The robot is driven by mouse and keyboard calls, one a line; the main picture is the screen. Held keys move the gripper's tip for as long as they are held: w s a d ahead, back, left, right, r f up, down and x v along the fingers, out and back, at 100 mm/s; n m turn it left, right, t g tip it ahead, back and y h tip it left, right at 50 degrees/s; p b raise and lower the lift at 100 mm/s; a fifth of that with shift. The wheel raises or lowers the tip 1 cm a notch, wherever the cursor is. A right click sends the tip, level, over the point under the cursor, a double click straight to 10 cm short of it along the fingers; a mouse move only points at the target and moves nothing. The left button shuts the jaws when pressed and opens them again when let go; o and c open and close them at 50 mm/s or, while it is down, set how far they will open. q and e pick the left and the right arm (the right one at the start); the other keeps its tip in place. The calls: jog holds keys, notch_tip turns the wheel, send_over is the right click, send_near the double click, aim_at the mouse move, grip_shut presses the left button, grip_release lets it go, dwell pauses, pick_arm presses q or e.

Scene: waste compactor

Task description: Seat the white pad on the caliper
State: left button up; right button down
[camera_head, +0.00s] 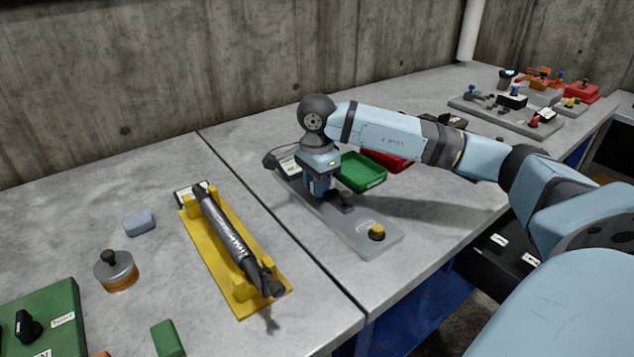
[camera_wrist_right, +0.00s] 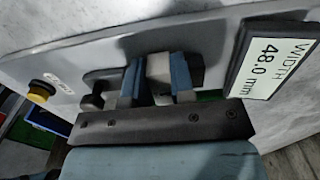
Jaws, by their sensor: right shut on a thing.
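The caliper (camera_head: 350,232) is a grey plate on the bench, with a yellow button at its near end and a display at its far end. In the right wrist view, the caliper's display (camera_wrist_right: 270,58) reads WIDTH 48.0 mm. My right gripper (camera_head: 322,192) points down over the middle of the caliper. In the right wrist view, its blue fingers are shut on the white pad (camera_wrist_right: 159,68), between the caliper's dark jaws (camera_wrist_right: 194,66). I cannot tell whether the pad touches the plate or the jaws. The pad is hidden in the head view. My left gripper is not in view.
A green tray (camera_head: 362,178) and a red tray (camera_head: 392,160) lie right of the caliper. To the left are a yellow cradle (camera_head: 222,270) with a dark cylinder, a grey-blue block (camera_head: 139,222) and a knobbed weight (camera_head: 116,272). A seam crosses the bench.

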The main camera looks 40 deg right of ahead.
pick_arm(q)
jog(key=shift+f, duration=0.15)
pick_arm(e)
jog(key=shift+f, duration=0.15)
jog(key=c, duration=1)
grip_release()
jog(key=shift+o, duration=0.2)
jog(key=shift+o, duration=0.4)
jog(key=r, duration=0.2)
jog(key=r+p, duration=0.1)
jog(key=r, duration=0.1)
jog(key=shift+w+d, duration=0.15)
jog(key=shift+w, duration=0.1)
pick_arm(q)
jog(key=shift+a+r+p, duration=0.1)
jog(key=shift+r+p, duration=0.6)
jog(key=shift+p, duration=0.05)
pick_arm(e)
notch_tip(320, 180, up, 10)
jog(key=shift+s, duration=0.25)
jog(key=shift+f, duration=0.1)
